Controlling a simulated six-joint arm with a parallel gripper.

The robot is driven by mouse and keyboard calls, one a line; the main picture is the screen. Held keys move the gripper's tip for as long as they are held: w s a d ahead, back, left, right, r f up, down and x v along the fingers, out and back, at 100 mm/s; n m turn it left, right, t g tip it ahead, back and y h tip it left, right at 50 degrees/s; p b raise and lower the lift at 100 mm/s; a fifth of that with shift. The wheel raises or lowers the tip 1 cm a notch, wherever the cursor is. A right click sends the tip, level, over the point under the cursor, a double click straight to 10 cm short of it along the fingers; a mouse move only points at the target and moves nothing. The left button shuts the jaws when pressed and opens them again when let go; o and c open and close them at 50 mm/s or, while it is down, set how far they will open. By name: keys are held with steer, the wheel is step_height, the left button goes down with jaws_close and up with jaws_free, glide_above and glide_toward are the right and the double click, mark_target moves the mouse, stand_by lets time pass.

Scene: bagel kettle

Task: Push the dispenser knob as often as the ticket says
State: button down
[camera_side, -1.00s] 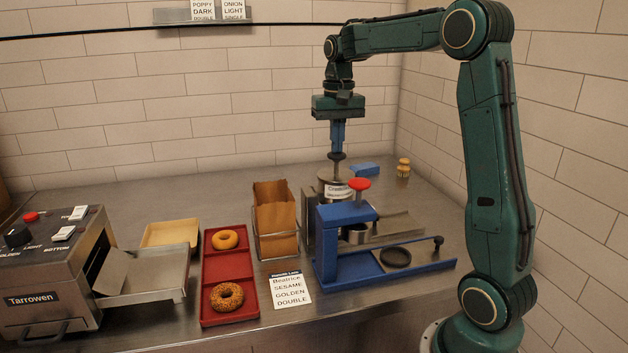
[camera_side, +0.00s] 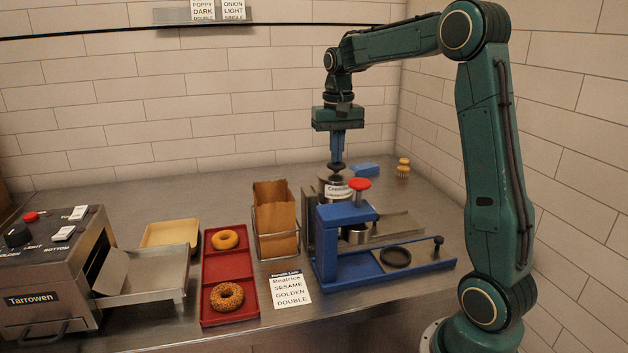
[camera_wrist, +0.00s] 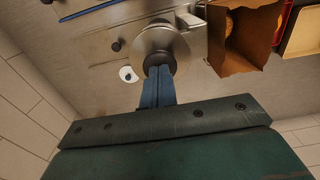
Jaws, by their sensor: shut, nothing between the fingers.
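The dispenser is a silver canister (camera_side: 330,184) with a label whose wording is only partly readable. Its dark round knob (camera_side: 337,167) sits low, close to the lid. My gripper (camera_side: 337,157) is shut and empty, pointing straight down, its fingertips on top of the knob. In the wrist view, my fingertips (camera_wrist: 158,70) meet the dark knob (camera_wrist: 159,59) over the round silver lid (camera_wrist: 168,38). The white ticket (camera_side: 291,289) lies on the counter and reads Beatrice, SESAME, GOLDEN, DOUBLE.
A blue slicer-like device with a red knob (camera_side: 359,184) stands in front of the dispenser. A paper bag (camera_side: 275,220) in a wire holder is to its left. A red tray (camera_side: 229,267) holds two bagels. A toaster (camera_side: 50,275) is far left.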

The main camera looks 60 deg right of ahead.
stand_by(0.3)
steer(key=shift+r, duration=2.35)
steer(key=shift+f, duration=0.85)
steer(key=shift+f, duration=1.55)
steer(key=shift+r, duration=2.4)
